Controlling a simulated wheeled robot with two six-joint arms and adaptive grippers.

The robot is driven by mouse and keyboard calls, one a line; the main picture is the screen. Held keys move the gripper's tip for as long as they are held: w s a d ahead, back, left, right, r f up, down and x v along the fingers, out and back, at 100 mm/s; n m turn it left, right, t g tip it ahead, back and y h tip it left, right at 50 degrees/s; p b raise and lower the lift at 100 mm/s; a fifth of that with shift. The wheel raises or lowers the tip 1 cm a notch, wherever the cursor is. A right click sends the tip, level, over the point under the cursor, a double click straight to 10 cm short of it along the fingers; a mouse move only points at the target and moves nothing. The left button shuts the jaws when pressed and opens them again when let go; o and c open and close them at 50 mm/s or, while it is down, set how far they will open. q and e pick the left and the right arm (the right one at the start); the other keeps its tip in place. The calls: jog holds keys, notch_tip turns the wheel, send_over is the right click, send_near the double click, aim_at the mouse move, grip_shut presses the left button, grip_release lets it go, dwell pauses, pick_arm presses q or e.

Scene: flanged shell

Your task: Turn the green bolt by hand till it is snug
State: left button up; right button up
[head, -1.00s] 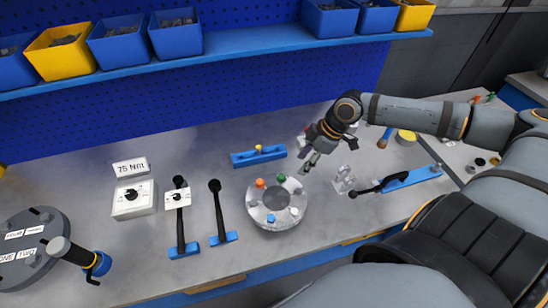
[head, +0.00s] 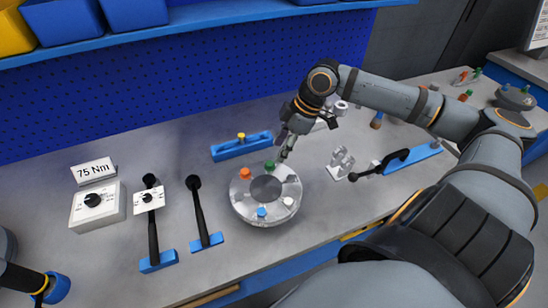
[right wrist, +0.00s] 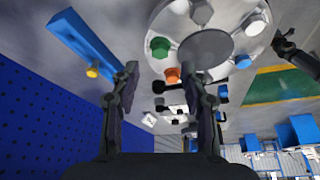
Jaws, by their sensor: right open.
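The flanged shell (head: 238,207) is a pale metal ring on the bench, with coloured bolts around its top. The green bolt (head: 269,166) sits at its far side, beside the orange bolt (head: 245,173). My right gripper (head: 284,154) is just to the right of the green bolt in the head view, pointing down. In the right wrist view its fingers (right wrist: 160,72) are apart and nothing is held. There the green bolt (right wrist: 159,46) and orange bolt (right wrist: 172,75) show near the fingertips. Contact with the green bolt cannot be told. My left gripper is out of view.
A blue bolt (head: 261,212) and a white bolt (head: 288,202) also stand on the ring. A blue bar with a yellow knob (head: 241,147) lies behind. Black-handled tools (head: 203,220) stand left, a metal bracket (head: 341,163) right. The bench in front is clear.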

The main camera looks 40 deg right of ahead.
aim_at(271, 163)
jog(key=shift+a+f+p, duration=0.25)
jog(key=shift+f+p, duration=0.2)
jog(key=shift+f, duration=0.05)
jog(key=x, duration=0.2)
jog(key=shift+w+f, duration=0.2)
jog(key=shift+f, duration=0.1)
jog(key=shift+b+x, duration=0.3)
jog(key=shift+x, duration=0.55)
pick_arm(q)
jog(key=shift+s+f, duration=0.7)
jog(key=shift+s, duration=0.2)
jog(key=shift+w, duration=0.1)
pick_arm(e)
grip_shut()
